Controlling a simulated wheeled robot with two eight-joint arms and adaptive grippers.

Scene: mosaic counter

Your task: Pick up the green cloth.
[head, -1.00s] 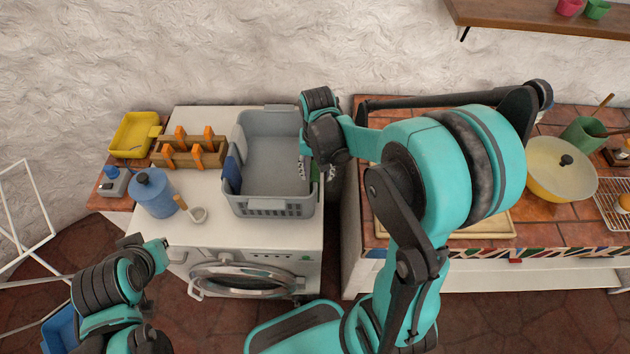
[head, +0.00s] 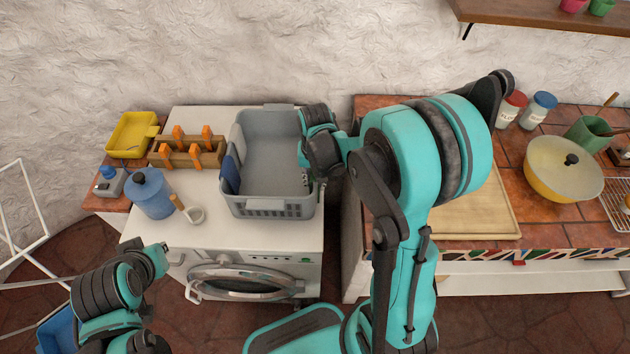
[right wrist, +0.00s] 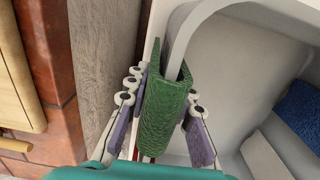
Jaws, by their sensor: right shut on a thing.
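The green cloth (right wrist: 168,105) is folded over the right rim of the grey laundry basket, seen in the right wrist view. My right gripper (right wrist: 165,115) has a finger on each side of it and is shut on it at the rim. In the head view my right gripper (head: 309,180) is at the basket's right side and hides most or all of the cloth. The basket (head: 268,208) stands on the white washing machine (head: 200,238). My left gripper (head: 160,256) is low at the left, away from the basket; its jaws are too small to judge.
A blue cloth (head: 231,172) hangs on the basket's left rim. A tiled counter (head: 515,165) with a cutting board (head: 475,212) and yellow pot (head: 562,172) lies right.

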